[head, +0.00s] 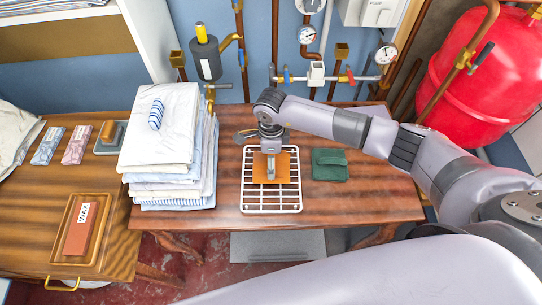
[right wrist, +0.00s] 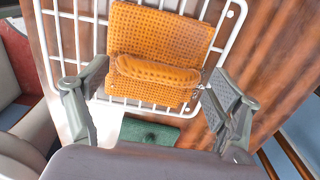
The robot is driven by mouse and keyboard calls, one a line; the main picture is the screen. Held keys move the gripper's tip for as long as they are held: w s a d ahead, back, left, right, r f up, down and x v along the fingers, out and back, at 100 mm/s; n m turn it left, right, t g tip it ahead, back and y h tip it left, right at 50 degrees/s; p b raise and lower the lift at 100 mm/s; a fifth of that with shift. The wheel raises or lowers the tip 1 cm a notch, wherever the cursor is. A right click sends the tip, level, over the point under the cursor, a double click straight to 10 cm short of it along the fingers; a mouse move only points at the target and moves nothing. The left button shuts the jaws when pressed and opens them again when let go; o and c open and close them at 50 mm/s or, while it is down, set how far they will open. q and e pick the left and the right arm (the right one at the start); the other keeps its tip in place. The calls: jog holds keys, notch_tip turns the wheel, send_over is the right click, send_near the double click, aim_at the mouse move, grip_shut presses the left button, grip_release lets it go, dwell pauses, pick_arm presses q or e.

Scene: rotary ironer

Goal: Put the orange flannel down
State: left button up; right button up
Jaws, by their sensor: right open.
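The orange flannel (head: 287,168) lies flat on the white wire rack (head: 272,209) on the wooden table. In the right wrist view the orange flannel (right wrist: 160,45) shows a waffle texture and a raised folded ridge across it, with the rack (right wrist: 236,22) under it. My right gripper (head: 270,168) is right above the flannel and hides part of it. In the right wrist view my right gripper (right wrist: 157,85) is open, with one finger on each side of the ridge and nothing clamped. My left gripper is not in view.
A green folded cloth (head: 329,164) lies right of the rack. A tall stack of folded linen (head: 165,140) stands to its left. A wax block tray (head: 78,232) is at the lower left. Pipes and gauges (head: 307,36) line the back wall. The table's right end is clear.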

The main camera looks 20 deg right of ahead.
jog(key=shift+r, duration=0.1)
jog(key=shift+r, duration=0.2)
notch_tip(320, 180, up, 12)
jog(key=b, duration=0.2)
jog(key=shift+f+b, duration=0.15)
jog(key=shift+b, duration=0.25)
